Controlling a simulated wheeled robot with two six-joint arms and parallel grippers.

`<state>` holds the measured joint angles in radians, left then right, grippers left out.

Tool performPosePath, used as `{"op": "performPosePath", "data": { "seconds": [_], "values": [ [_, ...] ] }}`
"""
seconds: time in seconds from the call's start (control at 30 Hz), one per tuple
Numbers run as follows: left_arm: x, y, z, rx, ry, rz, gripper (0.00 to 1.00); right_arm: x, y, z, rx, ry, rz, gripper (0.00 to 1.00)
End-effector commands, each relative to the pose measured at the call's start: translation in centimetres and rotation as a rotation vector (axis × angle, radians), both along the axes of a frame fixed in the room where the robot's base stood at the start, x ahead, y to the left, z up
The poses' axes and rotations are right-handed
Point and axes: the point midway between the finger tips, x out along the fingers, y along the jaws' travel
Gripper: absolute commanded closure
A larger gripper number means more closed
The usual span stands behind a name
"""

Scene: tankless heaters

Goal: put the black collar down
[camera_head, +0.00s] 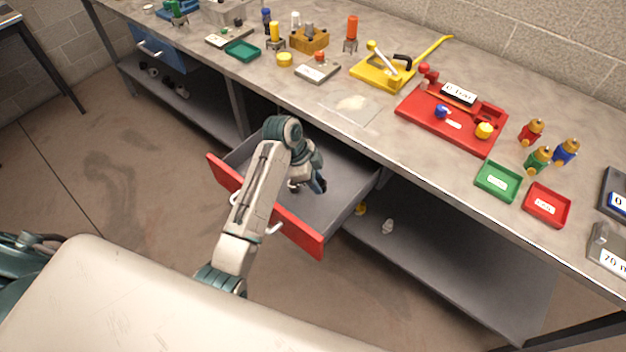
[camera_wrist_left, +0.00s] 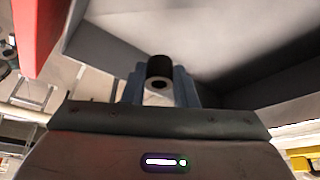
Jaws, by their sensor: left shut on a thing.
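The black collar (camera_wrist_left: 159,67) shows in the left wrist view between the blue fingers, above a pale piece with a dark round hole (camera_wrist_left: 158,92). My left gripper (camera_head: 319,186) is shut on the collar. In the head view it reaches down into the open drawer with the red front (camera_head: 310,233). I cannot clearly make out the collar in the head view, and I cannot tell whether it touches the drawer floor. My right gripper is not in view.
The grey drawer floor (camera_head: 345,190) looks bare around the gripper. The workbench top (camera_head: 400,155) overhangs the drawer's back. It carries a red tray fixture (camera_head: 450,125), a yellow lever press (camera_head: 383,72) and green and red bins. A lower shelf (camera_head: 450,270) lies right of the drawer.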

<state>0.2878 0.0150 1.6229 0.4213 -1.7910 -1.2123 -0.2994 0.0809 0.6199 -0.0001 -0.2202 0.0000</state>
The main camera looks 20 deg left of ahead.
Motion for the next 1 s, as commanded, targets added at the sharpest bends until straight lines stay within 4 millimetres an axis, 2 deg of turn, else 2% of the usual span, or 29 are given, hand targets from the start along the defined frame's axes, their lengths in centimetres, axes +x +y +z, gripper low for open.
{"op": "performPosePath", "data": {
  "seconds": [0.2, 0.37, 0.6, 1.0],
  "values": [
    [-0.1, 0.0, -3.7, 0.001, 0.004, 0.000, 1.00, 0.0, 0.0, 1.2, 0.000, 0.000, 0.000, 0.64],
    [-0.1, 0.0, -5.2, 0.000, 0.004, 0.001, 1.00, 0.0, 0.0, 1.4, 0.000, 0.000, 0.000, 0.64],
    [-0.2, 0.0, -8.5, 0.000, 0.004, -0.001, 1.00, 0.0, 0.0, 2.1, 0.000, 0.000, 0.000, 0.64],
    [-0.1, 0.0, -9.2, 0.001, 0.001, 0.000, 1.00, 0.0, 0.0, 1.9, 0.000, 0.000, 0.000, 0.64]
  ]
}}
